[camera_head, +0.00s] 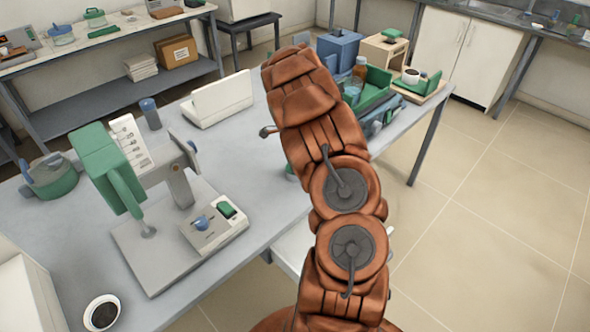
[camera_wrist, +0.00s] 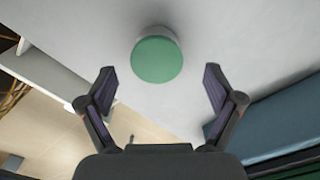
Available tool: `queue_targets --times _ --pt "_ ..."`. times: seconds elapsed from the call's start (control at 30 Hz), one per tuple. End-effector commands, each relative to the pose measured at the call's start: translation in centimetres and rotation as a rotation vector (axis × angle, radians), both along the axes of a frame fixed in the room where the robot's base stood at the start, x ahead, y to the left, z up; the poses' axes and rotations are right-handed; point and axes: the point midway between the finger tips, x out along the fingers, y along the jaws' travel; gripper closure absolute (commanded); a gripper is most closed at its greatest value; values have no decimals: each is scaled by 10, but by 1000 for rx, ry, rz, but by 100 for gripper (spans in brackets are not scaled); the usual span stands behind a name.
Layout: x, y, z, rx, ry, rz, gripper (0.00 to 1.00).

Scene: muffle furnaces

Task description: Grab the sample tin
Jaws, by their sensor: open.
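The sample tin (camera_wrist: 157,58), a round light-coloured tin with a green top, stands on the pale table top in the wrist view. It is just beyond my fingertips and roughly centred between them. My gripper (camera_wrist: 159,72) is open and empty, with one finger on each side, and neither finger touches the tin. In the head view my arm hides the gripper.
A teal-blue object (camera_wrist: 275,122) lies close to the right finger in the wrist view. In the head view, a green stand device (camera_head: 112,165) and a white box (camera_head: 216,99) stand left of my arm. A green tray (camera_head: 376,88) with bottles is on the right.

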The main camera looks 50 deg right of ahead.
Motion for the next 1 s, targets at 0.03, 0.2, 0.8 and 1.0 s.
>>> queue_targets --times 0.03,0.2,0.8,1.0 --pt "-2 1 -3 0 4 0 9" --pt "-4 3 -27 4 5 1 9" --pt "-3 3 -37 1 1 2 36" --pt "-3 3 -37 0 1 2 57"
